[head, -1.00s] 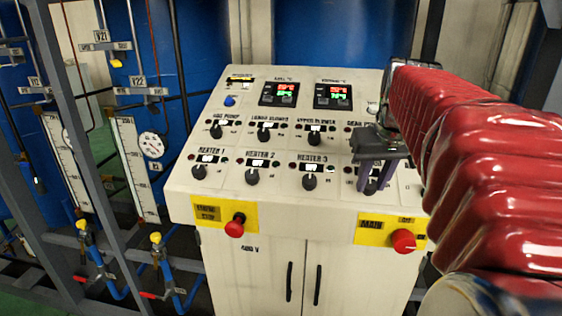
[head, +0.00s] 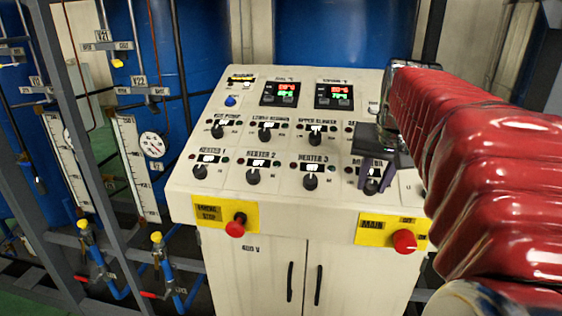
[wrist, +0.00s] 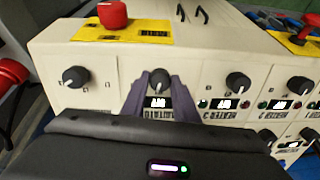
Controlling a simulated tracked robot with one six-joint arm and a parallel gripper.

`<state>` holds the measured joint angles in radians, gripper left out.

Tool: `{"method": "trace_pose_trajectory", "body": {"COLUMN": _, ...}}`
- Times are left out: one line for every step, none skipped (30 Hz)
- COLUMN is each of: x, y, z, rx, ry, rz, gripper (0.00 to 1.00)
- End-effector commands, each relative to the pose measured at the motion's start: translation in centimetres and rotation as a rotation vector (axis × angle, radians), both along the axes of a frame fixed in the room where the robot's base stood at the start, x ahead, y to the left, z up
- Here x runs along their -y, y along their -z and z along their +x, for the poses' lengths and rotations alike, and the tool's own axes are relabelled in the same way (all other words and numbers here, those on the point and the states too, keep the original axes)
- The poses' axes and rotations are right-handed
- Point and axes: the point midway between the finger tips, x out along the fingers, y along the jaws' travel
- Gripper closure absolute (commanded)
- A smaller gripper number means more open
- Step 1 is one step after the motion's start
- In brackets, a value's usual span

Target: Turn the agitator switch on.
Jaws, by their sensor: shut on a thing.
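The agitator switch is a small black rotary knob at the right of the lower row on the sloped panel. In the wrist view the knob (wrist: 158,80) sits between the tips of the two purple fingers of my gripper (wrist: 157,88), which are shut on it. The knob's lower end (head: 371,187) also shows below my gripper (head: 374,178) in the head view. The small display by the knob (wrist: 158,102) is lit, but I cannot read it surely. My gripper partly hides the label.
Other knobs sit close by, including the heater 3 knob (head: 310,182) and one on the other side (wrist: 75,77). Red mushroom buttons (head: 404,241) and (head: 236,226) project from the panel's front on yellow plates. Pipes and valves (head: 157,240) stand at left.

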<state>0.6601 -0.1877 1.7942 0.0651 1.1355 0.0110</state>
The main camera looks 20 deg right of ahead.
Motion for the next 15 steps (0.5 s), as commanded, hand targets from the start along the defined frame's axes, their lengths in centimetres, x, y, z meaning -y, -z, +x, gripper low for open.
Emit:
{"method": "trace_pose_trajectory", "body": {"x": 0.04, "y": -0.01, "z": -0.03, "rx": 0.007, "ry": 0.037, "rz": 0.01, "gripper": 0.95}}
{"method": "trace_pose_trajectory", "body": {"x": 0.04, "y": 0.0, "z": -0.02, "rx": 0.014, "ry": 0.062, "rz": 0.018, "gripper": 0.95}}
{"method": "trace_pose_trajectory", "body": {"x": 0.04, "y": 0.0, "z": -0.02, "rx": 0.021, "ry": 0.097, "rz": 0.029, "gripper": 0.95}}
{"method": "trace_pose_trajectory", "body": {"x": 0.03, "y": -0.01, "z": -0.02, "rx": 0.027, "ry": 0.124, "rz": 0.038, "gripper": 0.95}}
{"method": "trace_pose_trajectory", "body": {"x": 0.02, "y": 0.0, "z": -0.02, "rx": 0.034, "ry": 0.15, "rz": 0.046, "gripper": 0.95}}
{"method": "trace_pose_trajectory", "body": {"x": 0.02, "y": 0.0, "z": -0.01, "rx": 0.041, "ry": 0.185, "rz": 0.058, "gripper": 0.95}}
{"method": "trace_pose_trajectory", "body": {"x": 0.01, "y": 0.0, "z": -0.01, "rx": 0.047, "ry": 0.212, "rz": 0.067, "gripper": 0.95}}
{"method": "trace_pose_trajectory", "body": {"x": 0.0, "y": 0.0, "z": 0.0, "rx": 0.053, "ry": 0.238, "rz": 0.076, "gripper": 0.95}}
{"method": "trace_pose_trajectory", "body": {"x": -0.01, "y": 0.0, "z": -0.01, "rx": 0.062, "ry": 0.273, "rz": 0.087, "gripper": 0.95}}
{"method": "trace_pose_trajectory", "body": {"x": -0.01, "y": 0.0, "z": 0.0, "rx": 0.068, "ry": 0.299, "rz": 0.096, "gripper": 0.95}}
{"method": "trace_pose_trajectory", "body": {"x": -0.03, "y": 0.01, "z": 0.0, "rx": 0.074, "ry": 0.326, "rz": 0.105, "gripper": 0.95}}
{"method": "trace_pose_trajectory", "body": {"x": -0.04, "y": 0.01, "z": 0.0, "rx": 0.081, "ry": 0.361, "rz": 0.116, "gripper": 0.95}}
{"method": "trace_pose_trajectory", "body": {"x": -0.04, "y": 0.01, "z": 0.0, "rx": 0.086, "ry": 0.387, "rz": 0.124, "gripper": 0.95}}
{"method": "trace_pose_trajectory", "body": {"x": -0.04, "y": 0.01, "z": 0.0, "rx": 0.092, "ry": 0.412, "rz": 0.133, "gripper": 0.95}}
{"method": "trace_pose_trajectory", "body": {"x": -0.06, "y": 0.01, "z": 0.0, "rx": 0.099, "ry": 0.444, "rz": 0.144, "gripper": 0.95}}
